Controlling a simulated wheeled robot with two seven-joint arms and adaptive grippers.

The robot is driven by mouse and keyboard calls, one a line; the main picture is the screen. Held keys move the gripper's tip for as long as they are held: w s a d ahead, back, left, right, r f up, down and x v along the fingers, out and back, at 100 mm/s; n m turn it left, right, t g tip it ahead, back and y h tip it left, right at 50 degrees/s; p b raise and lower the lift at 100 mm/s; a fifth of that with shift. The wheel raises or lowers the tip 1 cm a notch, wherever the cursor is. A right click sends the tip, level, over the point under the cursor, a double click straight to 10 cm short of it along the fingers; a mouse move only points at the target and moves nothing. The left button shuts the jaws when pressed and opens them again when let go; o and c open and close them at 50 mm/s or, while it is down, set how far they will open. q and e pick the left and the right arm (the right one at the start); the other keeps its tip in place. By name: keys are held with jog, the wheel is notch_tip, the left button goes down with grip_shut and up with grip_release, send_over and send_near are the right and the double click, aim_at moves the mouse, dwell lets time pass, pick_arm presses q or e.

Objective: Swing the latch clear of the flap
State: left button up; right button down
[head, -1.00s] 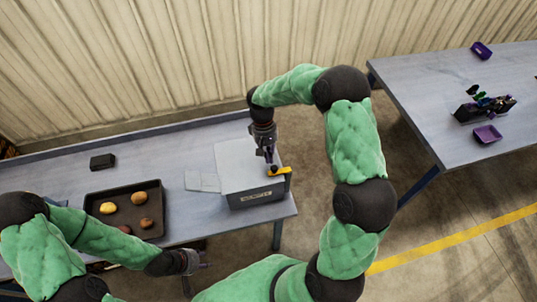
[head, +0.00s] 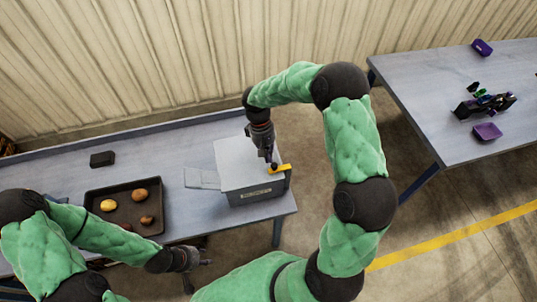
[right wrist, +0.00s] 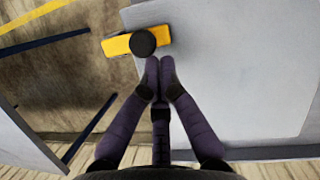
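The yellow latch (head: 278,169) lies at the front right top corner of a grey box (head: 236,172) on the table. In the right wrist view the latch (right wrist: 118,44) carries a round black knob (right wrist: 142,43) and overhangs the box edge. My right gripper (head: 273,158) is over the box top; in the right wrist view its fingertips (right wrist: 160,72) are together, right beside the knob, with nothing visible between them. Whether they touch the knob is unclear. I cannot clearly make out the flap. My left gripper (head: 206,262) hangs before the table's front edge, away from the box; its fingers are too small to judge.
A thin pale plate (head: 202,179) sticks out from the box's left side. A dark tray (head: 124,186) with several potatoes and a black block (head: 102,159) are further left. A second table (head: 450,100) with purple bins stands at right, across a floor gap.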

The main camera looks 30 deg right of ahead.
aim_at(269, 171)
jog(key=shift+s+a, duration=0.1)
jog(key=shift+s, duration=0.05)
jog(key=s+n, duration=0.1)
jog(key=n, duration=0.1)
jog(key=s+a+n+h, duration=0.1)
jog(key=n, duration=0.1)
jog(key=shift+s+n, duration=0.25)
jog(key=shift+n, duration=0.05)
jog(key=s+n, duration=0.1)
jog(key=s+n+t+h, duration=0.1)
jog(key=n, duration=0.1)
jog(key=shift+s+a+n, duration=0.15)
jog(key=shift+s+n, duration=0.05)
jog(key=shift+n, duration=0.1)
jog(key=shift+s+d+n+t+h, duration=0.2)
jog(key=shift+s+d+n+t, duration=0.2)
jog(key=shift+s+n, duration=0.7)
jog(key=shift+s+d+n+t+h, duration=0.2)
jog(key=shift+s+d+n+t, duration=0.2)
jog(key=shift+n, duration=1.3)
jog(key=shift+s+d+n+t+h, duration=0.2)
jog(key=shift+s+d+n+t, duration=0.2)
jog(key=shift+s+n, duration=0.7)
jog(key=shift+w+n, duration=0.3)
jog(key=shift+w, duration=0.05)
